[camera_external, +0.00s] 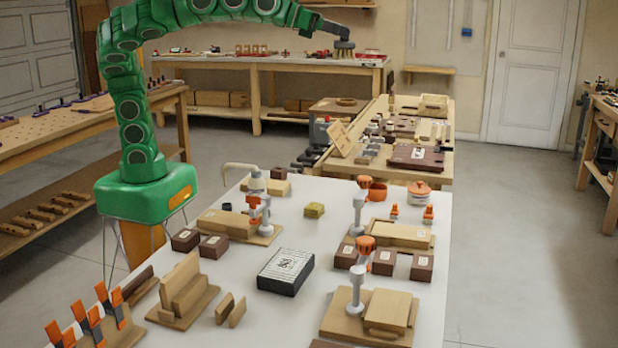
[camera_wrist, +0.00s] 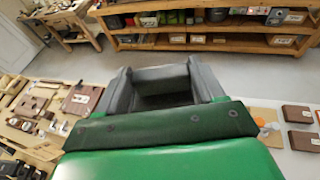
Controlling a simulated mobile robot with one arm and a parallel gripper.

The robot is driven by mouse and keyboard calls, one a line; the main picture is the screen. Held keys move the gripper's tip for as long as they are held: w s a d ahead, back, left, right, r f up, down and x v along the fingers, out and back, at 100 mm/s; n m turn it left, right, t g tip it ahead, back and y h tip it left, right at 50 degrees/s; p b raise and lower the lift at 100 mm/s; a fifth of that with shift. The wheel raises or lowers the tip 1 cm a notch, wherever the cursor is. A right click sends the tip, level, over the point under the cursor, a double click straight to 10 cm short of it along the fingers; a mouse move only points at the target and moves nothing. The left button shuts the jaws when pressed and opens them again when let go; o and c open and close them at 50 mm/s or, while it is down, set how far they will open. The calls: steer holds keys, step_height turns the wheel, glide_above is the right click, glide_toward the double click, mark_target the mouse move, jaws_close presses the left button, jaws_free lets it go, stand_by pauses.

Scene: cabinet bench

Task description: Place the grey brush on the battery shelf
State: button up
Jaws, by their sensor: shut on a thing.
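My gripper (camera_external: 343,43) is at the end of my green arm, raised high over the far side of the room in the external view. It is shut on a small grey thing, which looks like the grey brush (camera_external: 344,53); its shape is hard to make out at this size. In the wrist view my gripper's grey fingers (camera_wrist: 162,90) stand on either side of a grey block-like piece (camera_wrist: 165,75). A small bare wooden shelf (camera_external: 428,70) is on the back wall, right of my gripper. I cannot tell which shelf is the battery shelf.
A white table (camera_external: 240,290) with wooden blocks, boxes and orange-topped stands fills the foreground. A wooden bench (camera_external: 440,165) with a brown box and parts stands beyond it. A long workbench (camera_external: 270,64) lies behind my gripper. Open floor (camera_external: 510,220) is at the right.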

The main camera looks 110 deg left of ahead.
steer(key=shift+w+d+f+m+h, duration=0.1)
steer(key=shift+d+f+m+h, duration=0.2)
steer(key=shift+d, duration=0.2)
steer(key=shift+w+d+f+m+h, duration=0.1)
steer(key=shift+d+f+h, duration=0.1)
steer(key=shift+d+f, duration=0.25)
steer(key=s+d+f+m+g+h, duration=0.1)
steer(key=d+f+m+h, duration=0.3)
steer(key=d, duration=0.5)
steer(key=s+d+f+m+h, duration=0.1)
steer(key=d+f+m+h, duration=0.1)
steer(key=d+m+h, duration=0.6)
steer(key=s+d+r+m+g+h, duration=0.35)
steer(key=s+d+g, duration=0.3)
steer(key=d, duration=0.25)
steer(key=s+d+r+m+g+h, duration=0.2)
steer(key=s+d+r+m+g, duration=0.4)
steer(key=d, duration=0.4)
step_height(320, 180, down, 40)
steer(key=n, duration=0.1)
steer(key=shift+g, duration=0.25)
steer(key=shift+w+d+f, duration=1.15)
steer(key=shift+w+f, duration=0.85)
steer(key=shift+f, duration=0.25)
steer(key=shift+w+d+f, duration=1.15)
steer(key=shift+w+f, duration=0.9)
steer(key=shift+f, duration=0.25)
steer(key=shift+w+d+f, duration=1.15)
steer(key=shift+w+f, duration=0.85)
steer(key=shift+f, duration=0.25)
